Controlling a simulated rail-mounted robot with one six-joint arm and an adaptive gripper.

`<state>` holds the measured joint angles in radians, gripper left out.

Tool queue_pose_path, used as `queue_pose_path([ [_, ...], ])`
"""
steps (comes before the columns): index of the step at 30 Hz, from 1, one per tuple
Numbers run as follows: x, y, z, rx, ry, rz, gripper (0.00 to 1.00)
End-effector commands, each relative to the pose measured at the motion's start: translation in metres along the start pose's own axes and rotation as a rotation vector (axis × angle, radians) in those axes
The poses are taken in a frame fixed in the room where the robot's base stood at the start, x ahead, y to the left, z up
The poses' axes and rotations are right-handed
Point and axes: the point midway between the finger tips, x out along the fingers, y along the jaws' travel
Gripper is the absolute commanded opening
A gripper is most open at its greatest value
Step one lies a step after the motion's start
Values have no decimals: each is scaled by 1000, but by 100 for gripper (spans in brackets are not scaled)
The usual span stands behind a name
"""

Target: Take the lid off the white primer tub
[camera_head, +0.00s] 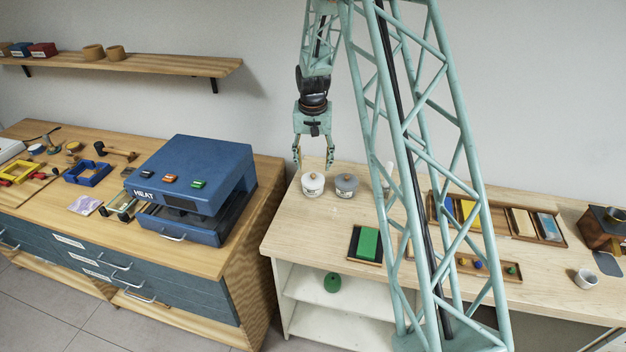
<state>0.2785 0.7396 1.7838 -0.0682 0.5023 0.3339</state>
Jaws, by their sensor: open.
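The white primer tub (312,191) stands upright on the pale wooden table near its back left corner. Its lid (313,177) is on top and has a small knob. My gripper (313,160) points down above the tub, with its two fingers spread to either side. The fingertips look higher in the picture than the lid. I cannot tell from this one view how far the gripper is from the lid in depth. The gripper is open and empty.
A grey lidded tub (346,188) stands close to the right of the white one. A green block on a dark tray (366,246) lies in front. The blue heat press (193,185) is on the left bench, across a gap. A wall shelf (150,66) hangs at upper left.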

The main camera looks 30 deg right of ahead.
Motion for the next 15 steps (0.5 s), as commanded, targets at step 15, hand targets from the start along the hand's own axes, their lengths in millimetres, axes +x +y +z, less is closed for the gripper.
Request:
queue_pose_path([
  [15, 7, 0, 2, 0, -2, 1, 50],
])
